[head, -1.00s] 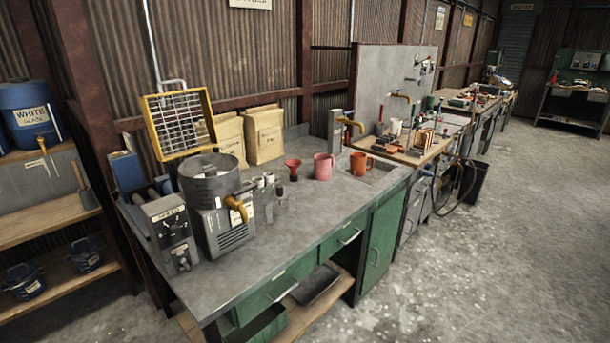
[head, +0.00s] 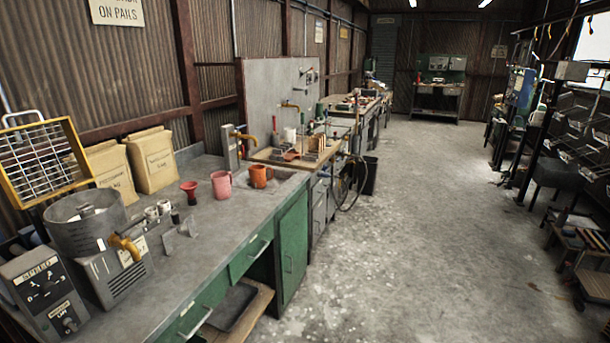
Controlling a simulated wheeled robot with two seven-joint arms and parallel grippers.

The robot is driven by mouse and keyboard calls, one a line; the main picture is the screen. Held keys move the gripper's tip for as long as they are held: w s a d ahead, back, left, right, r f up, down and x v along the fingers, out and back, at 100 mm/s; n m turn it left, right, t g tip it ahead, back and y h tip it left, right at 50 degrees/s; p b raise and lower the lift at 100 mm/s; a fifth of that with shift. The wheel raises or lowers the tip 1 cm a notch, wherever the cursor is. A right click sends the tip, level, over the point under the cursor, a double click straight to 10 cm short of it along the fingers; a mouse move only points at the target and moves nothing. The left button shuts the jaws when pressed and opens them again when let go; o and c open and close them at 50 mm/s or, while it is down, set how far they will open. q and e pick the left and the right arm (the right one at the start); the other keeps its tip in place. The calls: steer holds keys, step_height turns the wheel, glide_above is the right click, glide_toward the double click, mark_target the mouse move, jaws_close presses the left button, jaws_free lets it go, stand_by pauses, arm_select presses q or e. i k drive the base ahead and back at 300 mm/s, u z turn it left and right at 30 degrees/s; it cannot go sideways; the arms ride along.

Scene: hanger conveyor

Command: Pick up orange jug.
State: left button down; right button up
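The orange jug (head: 259,176) stands upright on the grey top of the green workbench (head: 222,235), near its far right end. A pink jug (head: 221,184) stands just left of it, and a red funnel-shaped cup (head: 190,191) is further left. A brass tap (head: 243,136) rises behind the orange jug. Neither of my grippers shows in the head view.
A grey mixing machine (head: 90,230) and a wire-mesh frame (head: 42,158) fill the bench's left end. Two paper sacks (head: 153,160) lean by the wall. A wooden board (head: 300,152) with tools lies beyond. The concrete floor (head: 420,220) right of the bench is open.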

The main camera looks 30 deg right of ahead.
mark_target(257, 173)
steer(key=z, duration=0.8)
steer(key=i, duration=0.7)
steer(key=z, duration=0.7)
steer(key=i, duration=0.75)
steer(key=u, duration=0.8)
steer(key=i, duration=0.95)
steer(key=u, duration=1.05)
